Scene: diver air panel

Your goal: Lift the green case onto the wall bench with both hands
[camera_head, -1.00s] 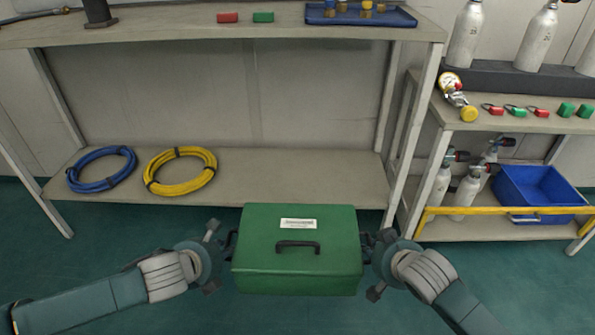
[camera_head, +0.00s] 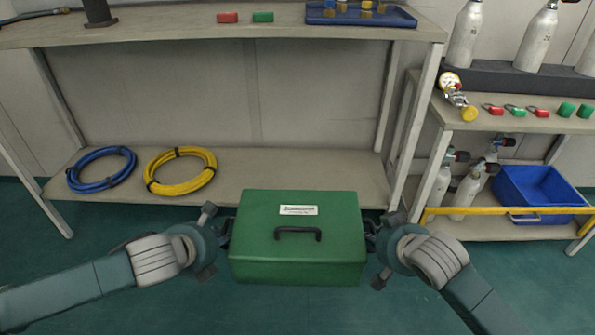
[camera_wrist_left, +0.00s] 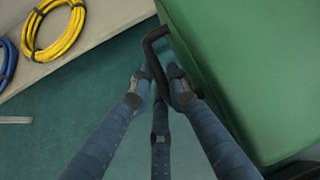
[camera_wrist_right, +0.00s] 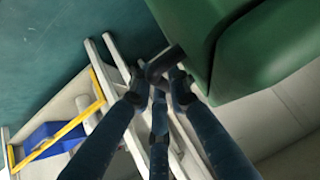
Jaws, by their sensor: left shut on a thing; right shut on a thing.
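The green case (camera_head: 297,245) is held level between my two grippers in front of the wall bench, its black top handle and white label facing up. My left gripper (camera_head: 222,236) is shut on the black side handle at the case's left end; the fingers around that handle show in the left wrist view (camera_wrist_left: 160,78). My right gripper (camera_head: 374,236) is shut on the right side handle, which the right wrist view (camera_wrist_right: 160,75) shows between the fingers. The wall bench (camera_head: 150,38) has a top and a lower shelf (camera_head: 290,178) behind the case. The case's underside is hidden.
A blue hose coil (camera_head: 101,169) and a yellow one (camera_head: 180,171) lie on the lower shelf's left. A red block (camera_head: 228,18), a green block (camera_head: 263,17) and a blue tray (camera_head: 400,17) are on the bench top. A side rack (camera_head: 540,122) with cylinders stands right.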

